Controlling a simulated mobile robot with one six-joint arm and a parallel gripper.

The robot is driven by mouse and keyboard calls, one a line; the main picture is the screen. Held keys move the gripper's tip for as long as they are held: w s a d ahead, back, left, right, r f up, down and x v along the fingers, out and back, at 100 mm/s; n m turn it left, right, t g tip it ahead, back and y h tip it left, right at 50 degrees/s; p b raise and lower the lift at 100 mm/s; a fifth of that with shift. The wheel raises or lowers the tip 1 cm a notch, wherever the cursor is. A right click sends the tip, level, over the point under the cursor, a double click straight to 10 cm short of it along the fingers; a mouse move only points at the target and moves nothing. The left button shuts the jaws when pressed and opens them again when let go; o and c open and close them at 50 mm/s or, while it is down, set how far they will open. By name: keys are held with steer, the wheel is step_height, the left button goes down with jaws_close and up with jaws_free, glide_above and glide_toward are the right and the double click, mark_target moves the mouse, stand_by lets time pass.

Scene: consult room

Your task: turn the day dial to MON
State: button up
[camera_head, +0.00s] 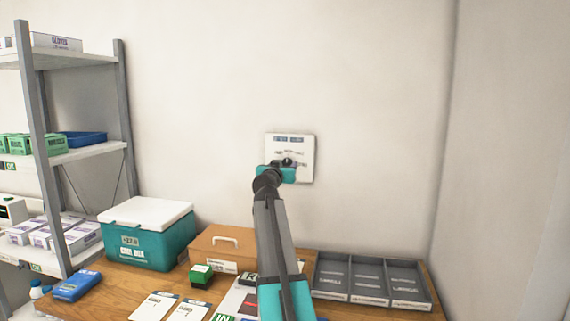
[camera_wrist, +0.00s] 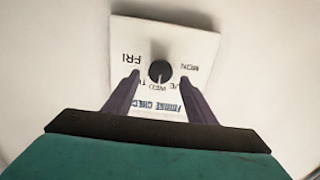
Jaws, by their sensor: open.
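The day dial's white panel (camera_head: 304,171) is on the wall above the table, partly hidden by my arm. In the wrist view the panel (camera_wrist: 198,45) shows FRI at left, WED low in the middle and MON at right. The dark round knob (camera_wrist: 160,72) is at its centre. A faint light mark on the knob seems to point down toward WED. My gripper (camera_wrist: 160,77) is open, with one finger on each side of the knob in that view. I cannot tell whether the fingers touch it. In the head view my gripper (camera_head: 284,163) is in front of the panel.
The wooden table (camera_head: 385,313) below holds a teal cooler box (camera_head: 150,240), a brown case (camera_head: 222,245), a grey divided tray (camera_head: 368,280) and several cards. A shelf rack (camera_head: 85,155) stands at left. The wall around the panel is clear.

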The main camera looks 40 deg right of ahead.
mark_target(288, 163)
steer(key=shift+x, duration=1.15)
steer(key=c, duration=1)
